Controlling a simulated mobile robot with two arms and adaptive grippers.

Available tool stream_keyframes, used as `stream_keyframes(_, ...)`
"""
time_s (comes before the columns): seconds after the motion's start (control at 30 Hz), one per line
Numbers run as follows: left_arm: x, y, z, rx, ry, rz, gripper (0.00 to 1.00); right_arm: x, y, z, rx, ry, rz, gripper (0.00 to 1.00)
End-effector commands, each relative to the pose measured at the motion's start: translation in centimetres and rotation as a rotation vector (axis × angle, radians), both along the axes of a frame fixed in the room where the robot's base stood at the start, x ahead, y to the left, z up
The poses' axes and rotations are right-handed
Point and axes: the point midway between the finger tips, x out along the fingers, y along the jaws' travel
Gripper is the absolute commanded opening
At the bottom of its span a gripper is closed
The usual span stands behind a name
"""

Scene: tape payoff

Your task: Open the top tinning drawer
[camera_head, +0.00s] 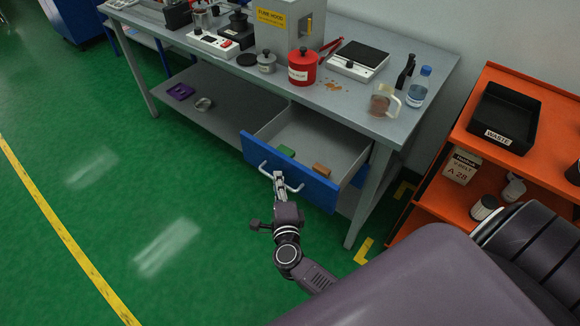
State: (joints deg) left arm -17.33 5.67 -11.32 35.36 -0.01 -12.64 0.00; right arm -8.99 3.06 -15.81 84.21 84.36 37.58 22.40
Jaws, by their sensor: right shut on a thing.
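The drawer (302,184) with a blue front sits under the grey workbench top and is pulled out, so its inside shows. A green block (286,151) and a brown block (321,170) lie in it. Its pale bar handle (292,188) is on the blue front. My right gripper (279,180) reaches up from below and is shut on the handle. My left gripper is not in view.
The grey workbench (340,98) carries a red canister (303,66), a scale (358,61), a jug (383,100) and a bottle (418,86). An orange shelf (462,134) with a black waste tray (503,116) stands at right. Green floor at left is clear.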

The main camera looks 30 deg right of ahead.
Motion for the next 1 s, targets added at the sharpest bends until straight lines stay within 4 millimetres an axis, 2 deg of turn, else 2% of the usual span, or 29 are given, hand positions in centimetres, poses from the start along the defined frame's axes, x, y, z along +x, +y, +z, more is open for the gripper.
stream_keyframes(0.03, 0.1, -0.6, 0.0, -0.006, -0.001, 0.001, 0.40, -0.6, 1.3, -0.2, 0.007, 0.004, -0.001, 0.00)
stream_keyframes(0.2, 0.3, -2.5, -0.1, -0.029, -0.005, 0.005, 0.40, -2.0, 4.6, -0.3, 0.006, 0.003, -0.001, 0.00)
stream_keyframes(0.4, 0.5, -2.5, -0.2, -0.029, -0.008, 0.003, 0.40, -3.0, 7.1, -0.2, 0.003, 0.002, -0.002, 0.00)
stream_keyframes(0.6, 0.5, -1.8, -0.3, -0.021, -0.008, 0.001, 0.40, -3.5, 8.2, -0.2, 0.002, 0.002, -0.002, 0.00)
stream_keyframes(1.0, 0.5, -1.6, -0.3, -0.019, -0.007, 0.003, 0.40, -3.6, 8.4, -0.1, 0.002, 0.002, -0.002, 0.00)
